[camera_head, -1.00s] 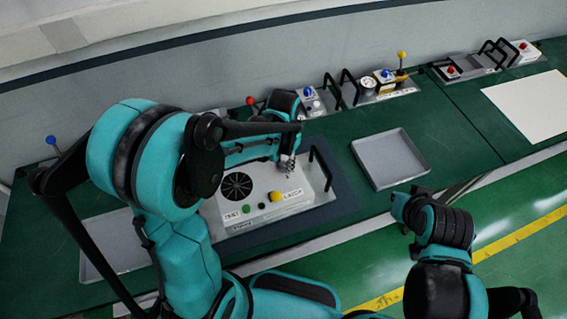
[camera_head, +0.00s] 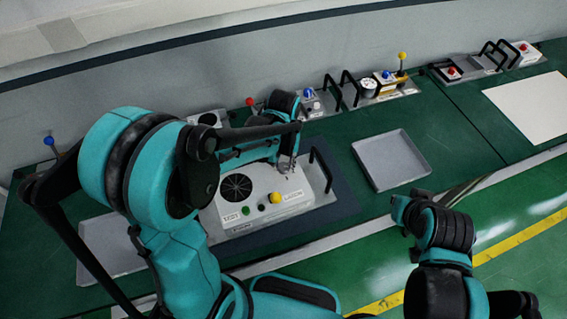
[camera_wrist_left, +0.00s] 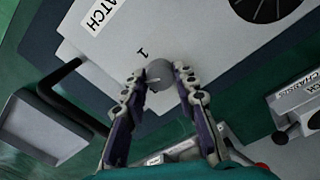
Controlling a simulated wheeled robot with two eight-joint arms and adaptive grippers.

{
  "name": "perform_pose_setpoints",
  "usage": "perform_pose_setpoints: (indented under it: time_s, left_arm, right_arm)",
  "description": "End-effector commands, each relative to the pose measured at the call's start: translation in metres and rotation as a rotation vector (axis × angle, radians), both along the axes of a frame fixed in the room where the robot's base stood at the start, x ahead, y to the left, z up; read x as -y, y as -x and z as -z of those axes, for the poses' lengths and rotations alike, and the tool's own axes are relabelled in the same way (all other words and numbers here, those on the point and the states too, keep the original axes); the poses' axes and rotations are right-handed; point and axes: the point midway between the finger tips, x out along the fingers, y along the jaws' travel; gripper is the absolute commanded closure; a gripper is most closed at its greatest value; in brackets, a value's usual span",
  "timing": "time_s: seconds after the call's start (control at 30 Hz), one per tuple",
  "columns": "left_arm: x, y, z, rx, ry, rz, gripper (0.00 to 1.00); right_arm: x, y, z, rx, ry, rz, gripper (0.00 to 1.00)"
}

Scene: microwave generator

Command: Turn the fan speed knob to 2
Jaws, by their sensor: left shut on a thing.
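The white box (camera_head: 230,220) with a round black fan grille (camera_head: 236,187) stands on a dark mat. In the left wrist view a small grey round knob (camera_wrist_left: 160,72) sits on its top face, with a printed "1" beside it. I see no "2"; that part of the dial may be hidden. My left gripper (camera_head: 287,165) is over the box's far right part. In the left wrist view its fingers (camera_wrist_left: 163,78) are on both sides of the knob, shut on it.
A yellow button (camera_head: 274,197) and a green button (camera_head: 246,211) are on the box's near side. A black handle (camera_head: 322,170) rises at its right end. A grey tray (camera_head: 391,160) lies to the right. Several small devices line the wall.

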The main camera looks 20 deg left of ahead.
Motion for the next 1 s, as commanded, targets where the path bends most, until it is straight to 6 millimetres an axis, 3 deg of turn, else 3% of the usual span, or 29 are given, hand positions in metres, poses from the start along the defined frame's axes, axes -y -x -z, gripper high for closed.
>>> perform_pose_setpoints:
  time_s: [0.23,0.27,0.33,0.73,1.0]
  left_arm:
    - [0.000,0.000,0.000,0.001,0.000,0.001,1.00]
    - [0.000,0.000,0.000,0.001,0.000,0.001,0.69]
    - [0.000,0.000,0.000,0.001,0.000,0.001,0.51]
    - [0.000,0.000,-0.006,0.000,0.000,0.001,0.51]
    - [0.000,0.000,-0.058,0.000,0.000,0.001,0.51]
  right_arm:
    - [0.000,0.000,0.000,0.000,0.000,0.000,1.00]
    - [0.000,0.000,0.000,0.000,0.000,0.000,1.00]
    - [0.000,0.000,0.000,0.000,0.000,0.000,1.00]
    - [0.000,0.000,0.000,0.000,0.000,0.000,1.00]
    - [0.000,0.000,0.000,0.000,0.000,0.000,1.00]
